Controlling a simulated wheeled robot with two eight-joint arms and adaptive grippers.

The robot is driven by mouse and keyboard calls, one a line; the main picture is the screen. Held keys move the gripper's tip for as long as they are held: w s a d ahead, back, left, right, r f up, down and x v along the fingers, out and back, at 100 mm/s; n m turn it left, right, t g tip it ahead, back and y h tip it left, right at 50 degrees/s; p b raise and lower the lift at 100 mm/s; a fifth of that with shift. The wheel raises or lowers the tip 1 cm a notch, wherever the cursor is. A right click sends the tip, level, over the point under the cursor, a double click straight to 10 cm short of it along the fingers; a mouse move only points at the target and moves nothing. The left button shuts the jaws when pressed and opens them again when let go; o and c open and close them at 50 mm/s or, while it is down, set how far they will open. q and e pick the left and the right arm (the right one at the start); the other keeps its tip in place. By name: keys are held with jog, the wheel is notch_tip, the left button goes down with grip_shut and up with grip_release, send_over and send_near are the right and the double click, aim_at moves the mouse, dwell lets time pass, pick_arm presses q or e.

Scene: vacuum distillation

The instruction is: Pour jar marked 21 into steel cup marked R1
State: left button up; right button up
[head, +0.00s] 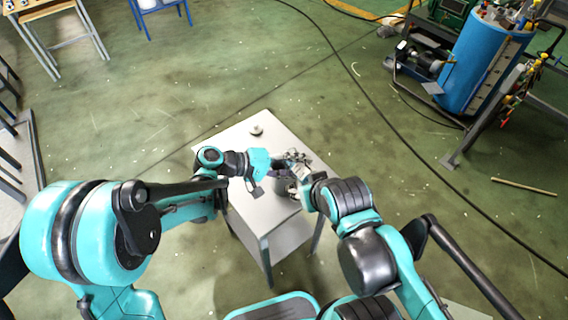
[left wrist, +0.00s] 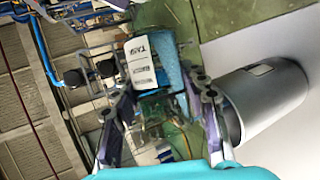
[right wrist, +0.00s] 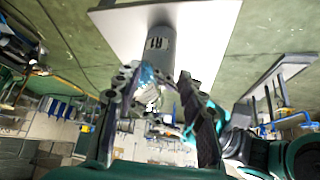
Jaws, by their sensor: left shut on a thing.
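The steel cup marked R1 (right wrist: 160,50) stands on the grey table. It is the grey cylinder at the right of the left wrist view (left wrist: 268,100) and shows partly in the head view (head: 283,188). My left gripper (head: 278,168) is shut on a glass jar with a white printed label (left wrist: 140,60), held above the table beside the cup. I cannot read 21 on it. My right gripper (right wrist: 160,85) has its fingers apart, close by the cup and jar. A glassy, bluish shape (right wrist: 148,82) shows between them; contact is unclear.
A blue tank (head: 485,65) stands at the far right. Cables lie on the green floor. The table's left side is mostly clear.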

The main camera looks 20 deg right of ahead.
pick_arm(q)
jog(key=shift+w+r+n, duration=0.15)
jog(key=shift+n, duration=0.15)
pick_arm(e)
jog(key=shift+w+a+f, duration=0.15)
jog(key=shift+a+f, duration=0.15)
dwell(0.3)
pick_arm(q)
jog(key=shift+g+h+b, duration=0.3)
jog(key=shift+b, duration=0.3)
pick_arm(e)
jog(key=shift+a+f, duration=0.15)
jog(key=shift+f, duration=0.2)
